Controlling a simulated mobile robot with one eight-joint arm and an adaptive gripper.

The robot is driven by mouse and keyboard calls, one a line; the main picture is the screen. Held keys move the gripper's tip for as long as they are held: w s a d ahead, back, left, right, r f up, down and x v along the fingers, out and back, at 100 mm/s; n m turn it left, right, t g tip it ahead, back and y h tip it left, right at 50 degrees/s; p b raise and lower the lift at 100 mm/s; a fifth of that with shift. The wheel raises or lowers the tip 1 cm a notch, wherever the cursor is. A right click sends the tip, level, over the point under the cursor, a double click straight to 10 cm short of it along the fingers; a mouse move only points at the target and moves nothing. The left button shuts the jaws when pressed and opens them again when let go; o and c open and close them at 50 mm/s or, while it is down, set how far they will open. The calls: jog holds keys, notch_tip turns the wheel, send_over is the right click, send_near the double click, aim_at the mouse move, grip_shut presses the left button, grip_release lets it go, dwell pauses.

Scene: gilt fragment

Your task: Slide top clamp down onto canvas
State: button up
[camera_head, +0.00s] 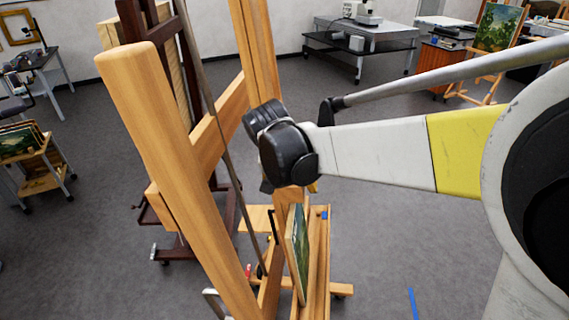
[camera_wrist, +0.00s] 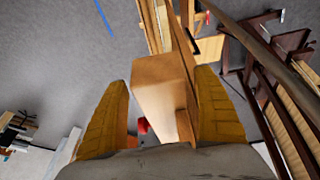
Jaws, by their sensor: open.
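The canvas (camera_head: 298,252), a thin green landscape painting, stands on edge on the lower part of the light wooden easel (camera_head: 160,140). My gripper (camera_head: 290,188) is above it at the easel's mast, and the wrist hides much of it in the head view. In the wrist view, my gripper (camera_wrist: 164,80) has its two yellow fingers apart, one on each side of a light wooden block (camera_wrist: 160,85), which appears to be the top clamp. A small red part (camera_wrist: 143,126) shows beside the block. I cannot tell whether either finger touches it.
A dark easel (camera_head: 180,50) stands close behind on the left. A small cart with paintings (camera_head: 40,160) is at the far left. A grey workbench (camera_head: 365,38) and an orange cabinet (camera_head: 438,62) stand at the back. Grey floor is open right of the easel.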

jog(key=c, duration=1.4)
jog(key=f+b, duration=0.2)
jog(key=f, duration=0.1)
jog(key=d+f+b, duration=0.1)
jog(key=f+b, duration=0.2)
jog(key=f, duration=0.1)
jog(key=f+b, duration=0.3)
jog(key=shift+s+d+f, duration=0.15)
jog(key=shift+d+f, duration=0.1)
jog(key=shift+f, duration=0.15)
jog(key=o, duration=1.4)
jog(key=shift+r, duration=0.1)
jog(key=v, duration=1.2)
